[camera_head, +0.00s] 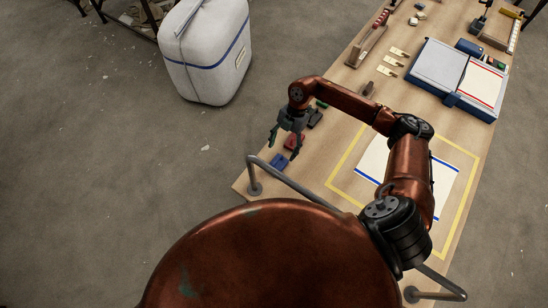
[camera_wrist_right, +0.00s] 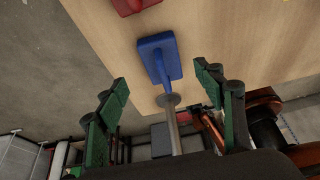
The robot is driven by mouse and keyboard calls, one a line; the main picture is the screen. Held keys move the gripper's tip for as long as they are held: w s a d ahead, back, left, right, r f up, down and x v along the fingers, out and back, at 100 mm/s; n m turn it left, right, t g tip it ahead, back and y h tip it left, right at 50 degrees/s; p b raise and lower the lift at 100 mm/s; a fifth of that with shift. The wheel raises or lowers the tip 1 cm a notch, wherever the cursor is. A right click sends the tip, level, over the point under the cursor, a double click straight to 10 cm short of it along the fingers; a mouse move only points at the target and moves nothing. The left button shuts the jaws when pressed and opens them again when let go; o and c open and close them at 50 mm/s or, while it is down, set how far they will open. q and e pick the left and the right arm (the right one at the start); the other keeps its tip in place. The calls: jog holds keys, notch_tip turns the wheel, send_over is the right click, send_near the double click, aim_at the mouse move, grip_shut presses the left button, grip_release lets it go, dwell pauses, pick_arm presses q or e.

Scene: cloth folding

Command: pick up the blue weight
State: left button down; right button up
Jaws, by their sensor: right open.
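The blue weight (camera_head: 279,161) lies near the front left corner of the wooden table in the head view. In the right wrist view the blue weight (camera_wrist_right: 159,57) shows as a flat rounded block with a narrow tab, centred ahead of the fingers. My right gripper (camera_head: 284,147) is over the table's left edge, close to the weight. It also shows in the right wrist view (camera_wrist_right: 160,93), its green fingers spread apart with nothing between them. The gap between the fingers and the weight is hard to judge. My left gripper is not in view.
A red weight (camera_head: 292,141) lies just behind the blue one, with dark weights beyond. A grey metal rail (camera_head: 300,182) runs along the table's front. A white cloth (camera_head: 445,180) with blue stripes lies inside a yellow outline. A blue-and-white case (camera_head: 440,70) lies farther back.

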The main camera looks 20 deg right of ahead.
aim_at(279, 158)
jog(key=x, duration=0.3)
jog(key=shift+s+a, duration=0.15)
jog(key=shift+a, duration=0.05)
jog(key=x, duration=0.3)
jog(key=shift+s+f+p, duration=0.15)
jog(key=shift+f+p, duration=0.15)
jog(key=shift+a+f, duration=0.1)
jog(key=shift+f, duration=0.1)
jog(key=c, duration=0.9)
grip_shut()
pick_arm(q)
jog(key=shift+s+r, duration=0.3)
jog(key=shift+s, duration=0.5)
pick_arm(e)
jog(key=shift+r, duration=0.1)
